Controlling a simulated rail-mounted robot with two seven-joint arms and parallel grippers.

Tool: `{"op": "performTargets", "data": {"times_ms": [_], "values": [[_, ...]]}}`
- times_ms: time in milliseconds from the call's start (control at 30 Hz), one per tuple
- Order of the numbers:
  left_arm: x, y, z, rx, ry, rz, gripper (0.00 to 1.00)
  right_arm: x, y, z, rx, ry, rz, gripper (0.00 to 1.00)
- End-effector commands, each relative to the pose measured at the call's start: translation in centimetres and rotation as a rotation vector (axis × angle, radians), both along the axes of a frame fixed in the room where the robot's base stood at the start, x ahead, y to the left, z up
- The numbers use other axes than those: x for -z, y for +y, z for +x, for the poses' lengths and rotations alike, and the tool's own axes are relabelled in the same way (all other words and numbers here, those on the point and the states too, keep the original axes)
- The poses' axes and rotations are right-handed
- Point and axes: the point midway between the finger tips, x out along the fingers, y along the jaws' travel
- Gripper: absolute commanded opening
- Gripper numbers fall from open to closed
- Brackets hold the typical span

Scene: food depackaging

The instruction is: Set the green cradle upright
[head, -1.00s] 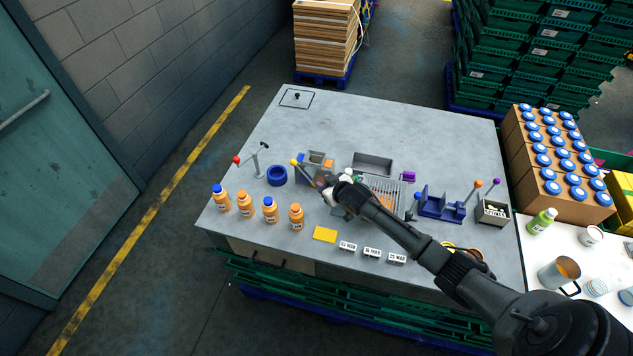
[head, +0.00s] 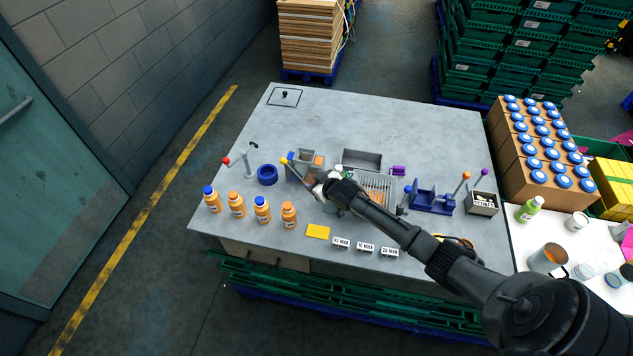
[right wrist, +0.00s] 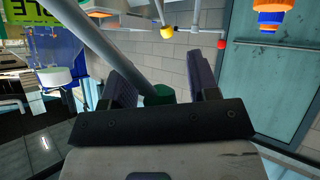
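My right gripper (head: 322,188) is over the middle of the table, close to the yellow-knobbed lever, and hides what lies below it. In the right wrist view the two fingers of my right gripper (right wrist: 163,85) stand apart. A green knob-like end (right wrist: 159,95) on a slanting grey rod (right wrist: 118,55) shows between them, with gaps at its sides. I cannot tell whether it belongs to the green cradle. In the head view a small green patch (head: 343,170) shows just behind the gripper. No whole green cradle can be made out. My left gripper is out of view.
A grey box (head: 362,158), a wire basket (head: 383,181) and a blue stand (head: 432,203) are close around my right arm. Orange bottles (head: 262,210) stand at the front left, beside a blue ring (head: 267,175).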

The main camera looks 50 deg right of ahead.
Motion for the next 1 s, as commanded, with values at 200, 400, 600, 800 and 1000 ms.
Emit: {"op": "performTargets", "data": {"times_ms": [200, 400, 600, 800, 1000], "values": [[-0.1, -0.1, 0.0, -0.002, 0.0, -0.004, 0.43, -0.2, 0.1, 0.0, -0.002, -0.004, 0.0, 0.54], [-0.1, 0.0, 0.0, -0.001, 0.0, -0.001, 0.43, -0.8, 0.3, -1.0, -0.003, -0.003, 0.0, 0.54], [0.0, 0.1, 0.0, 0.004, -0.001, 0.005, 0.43, -2.4, 0.8, -3.7, -0.004, -0.004, -0.001, 0.54], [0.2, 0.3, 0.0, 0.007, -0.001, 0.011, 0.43, -4.3, 1.5, -6.7, -0.003, -0.002, -0.001, 0.54], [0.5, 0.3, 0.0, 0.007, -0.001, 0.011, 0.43, -5.9, 2.0, -9.2, -0.002, -0.004, -0.001, 0.54]]}}
